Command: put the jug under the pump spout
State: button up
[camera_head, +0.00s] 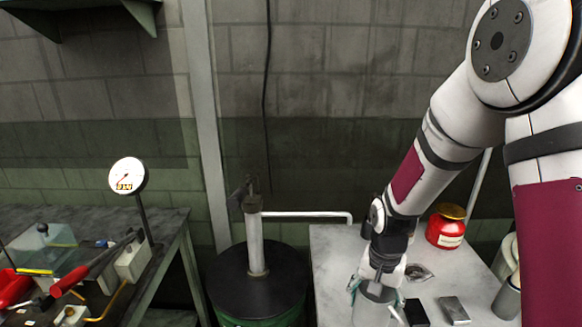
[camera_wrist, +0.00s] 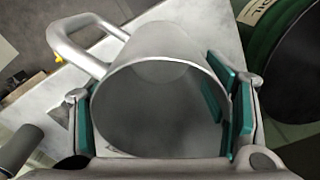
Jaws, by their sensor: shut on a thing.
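The jug (camera_head: 372,311) is a grey metal cylinder, cut off by the bottom edge in the head view. In the wrist view the jug (camera_wrist: 160,65) fills the middle, its loop handle (camera_wrist: 62,38) at the upper left. My gripper (camera_head: 377,292) is shut on the jug, with teal-padded fingers on both sides of its body; it also shows in the wrist view (camera_wrist: 160,112). Whether the jug touches the table is unclear. The pump (camera_head: 254,240) stands on a drum to the left. Its spout (camera_head: 310,215) runs right and bends down at the end, behind and left of the jug.
The drum (camera_head: 240,288) has a dark top and green side. The grey table (camera_head: 335,255) carries a red tin (camera_head: 446,227), a dark block (camera_head: 416,312), a metal block (camera_head: 454,310) and grey cylinders at right. A cluttered bench with a gauge (camera_head: 127,176) stands at left.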

jog(key=w+n, duration=0.2)
jog(key=n, duration=0.1)
jog(key=w+n, duration=0.2)
jog(key=shift+d+f+n, duration=0.1)
jog(key=shift+d+n, duration=0.1)
jog(key=shift+n, duration=0.2)
jog(key=shift+s, duration=0.1)
